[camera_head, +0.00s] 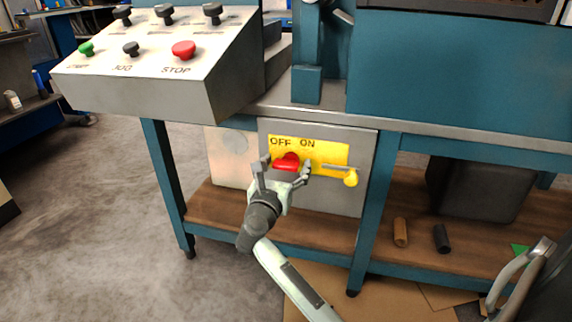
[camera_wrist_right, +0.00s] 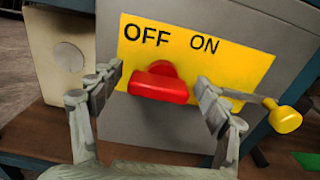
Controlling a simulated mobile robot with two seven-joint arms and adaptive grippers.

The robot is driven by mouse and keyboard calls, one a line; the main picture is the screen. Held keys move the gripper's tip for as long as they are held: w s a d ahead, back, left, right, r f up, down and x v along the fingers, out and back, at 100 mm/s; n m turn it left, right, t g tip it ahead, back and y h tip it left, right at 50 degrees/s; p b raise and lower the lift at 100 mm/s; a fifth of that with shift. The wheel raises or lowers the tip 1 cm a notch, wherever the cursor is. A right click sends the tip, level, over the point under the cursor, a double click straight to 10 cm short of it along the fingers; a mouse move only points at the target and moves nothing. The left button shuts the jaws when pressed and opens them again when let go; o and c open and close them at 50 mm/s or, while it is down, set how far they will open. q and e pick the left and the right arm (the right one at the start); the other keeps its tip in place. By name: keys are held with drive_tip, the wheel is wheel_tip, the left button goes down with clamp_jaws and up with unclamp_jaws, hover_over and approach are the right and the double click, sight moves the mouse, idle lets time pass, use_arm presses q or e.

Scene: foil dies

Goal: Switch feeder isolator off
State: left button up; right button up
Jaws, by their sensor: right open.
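The feeder isolator is a grey box (camera_head: 340,202) under the bench with a yellow plate (camera_head: 333,152) marked OFF and ON. Its red handle (camera_head: 287,161) sits on the plate below the lettering. In the right wrist view the red handle (camera_wrist_right: 160,84) lies roughly crosswise, its long bar pointing left below the word OFF. My right gripper (camera_head: 287,168) is open in front of the handle, one finger on each side. In the right wrist view gaps show between the fingers (camera_wrist_right: 160,88) and the handle.
A yellow knob (camera_head: 351,178) on a short rod sticks out at the plate's right. A control panel (camera_head: 150,60) with a red STOP button overhangs above left. Blue bench legs (camera_head: 372,215) stand beside the box. A pale box (camera_head: 232,157) adjoins its left.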

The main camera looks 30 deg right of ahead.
drive_tip(key=v, duration=0.7)
drive_tip(key=shift+a, duration=0.15)
drive_tip(key=shift+s, duration=0.15)
